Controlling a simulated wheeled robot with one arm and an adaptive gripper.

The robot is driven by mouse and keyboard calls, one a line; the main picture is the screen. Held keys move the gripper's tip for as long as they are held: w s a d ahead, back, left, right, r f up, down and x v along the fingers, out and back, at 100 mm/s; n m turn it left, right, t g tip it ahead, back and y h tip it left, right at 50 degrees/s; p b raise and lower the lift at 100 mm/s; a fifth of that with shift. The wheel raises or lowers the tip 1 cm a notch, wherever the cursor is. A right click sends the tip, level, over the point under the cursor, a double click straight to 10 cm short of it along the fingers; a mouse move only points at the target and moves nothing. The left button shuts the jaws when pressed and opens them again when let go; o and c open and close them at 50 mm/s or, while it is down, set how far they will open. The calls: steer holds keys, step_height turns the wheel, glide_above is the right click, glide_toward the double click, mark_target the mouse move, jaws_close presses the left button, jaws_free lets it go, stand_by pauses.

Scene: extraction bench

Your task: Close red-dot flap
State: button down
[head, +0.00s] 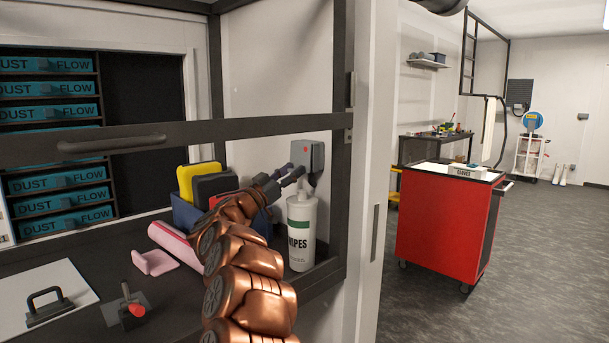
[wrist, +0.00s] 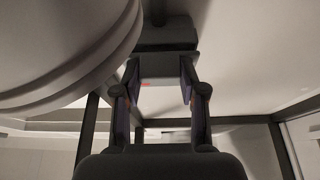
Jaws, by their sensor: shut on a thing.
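The red-dot flap (head: 308,156) is a grey cover on the back wall at the right end of the bench enclosure, with a small red dot on its face. My gripper (head: 297,172) reaches it from the lower left, its fingers at the flap's lower part. In the wrist view the flap (wrist: 164,66) sits between the two fingertips (wrist: 160,78), with a bit of red showing on it. The gripper is shut on the flap. The fingers hide part of its lower edge, and its exact angle to the wall is hard to tell.
A white wipes canister (head: 301,235) stands just below the flap, close to my gripper. A blue bin (head: 186,214) with yellow and dark items is to the left. A dark frame bar (head: 130,141) crosses the enclosure's front. A red cart (head: 440,222) stands outside.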

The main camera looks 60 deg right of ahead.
steer(key=shift+d+f, duration=0.2)
steer(key=shift+d, duration=0.15)
steer(key=shift+s, duration=0.1)
steer(key=c, duration=1.1)
jaws_free()
steer(key=shift+f, duration=0.1)
steer(key=shift+o, duration=0.8)
steer(key=shift+d, duration=0.15)
steer(key=o, duration=0.3)
steer(key=v, duration=1.2)
